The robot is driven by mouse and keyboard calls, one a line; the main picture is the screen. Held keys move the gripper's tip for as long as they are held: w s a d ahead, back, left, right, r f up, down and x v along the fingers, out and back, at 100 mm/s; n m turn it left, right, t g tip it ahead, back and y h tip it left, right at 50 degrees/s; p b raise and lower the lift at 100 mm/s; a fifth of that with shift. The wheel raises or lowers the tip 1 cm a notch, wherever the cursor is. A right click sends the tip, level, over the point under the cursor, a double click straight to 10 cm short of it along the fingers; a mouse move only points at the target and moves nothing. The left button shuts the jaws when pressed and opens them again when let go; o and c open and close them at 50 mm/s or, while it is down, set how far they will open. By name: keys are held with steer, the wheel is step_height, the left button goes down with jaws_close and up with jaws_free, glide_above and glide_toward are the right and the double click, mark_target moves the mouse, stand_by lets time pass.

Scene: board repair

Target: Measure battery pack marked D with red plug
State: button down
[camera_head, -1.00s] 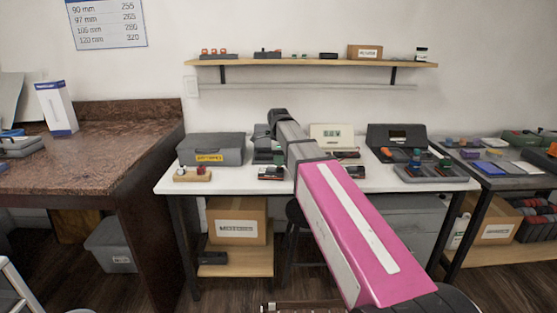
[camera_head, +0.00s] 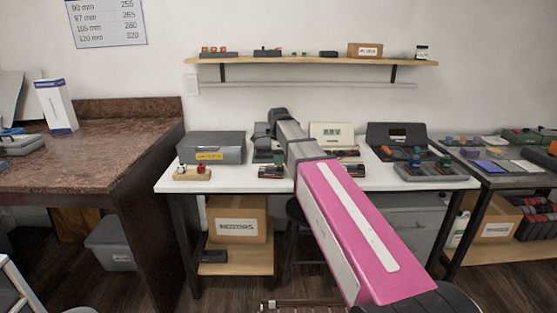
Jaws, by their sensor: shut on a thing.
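My arm reaches from the bottom right to the white bench, and my gripper (camera_head: 263,154) is at its far end, small and dark above the bench. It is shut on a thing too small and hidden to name. A low dark battery pack (camera_head: 271,172) with coloured ends lies just below it. Other packs (camera_head: 354,170) lie right of my arm, partly hidden by it. No letter D is legible. A beige meter (camera_head: 332,134) with a greenish display stands behind. A red knob-like piece (camera_head: 201,169) sits on a wooden block (camera_head: 186,175) at the left.
A grey case (camera_head: 211,147) with a yellow label stands at the bench's back left. A dark open case (camera_head: 397,140) and a grey tray (camera_head: 430,173) with coloured pieces are at the right. A shelf (camera_head: 300,62) hangs above. The front left bench top (camera_head: 225,184) is clear.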

steer(key=shift+f, duration=0.45)
stand_by(0.8)
steer(key=c, duration=0.6)
jaws_free()
steer(key=shift+r, duration=1.55)
steer(key=shift+r, duration=2.95)
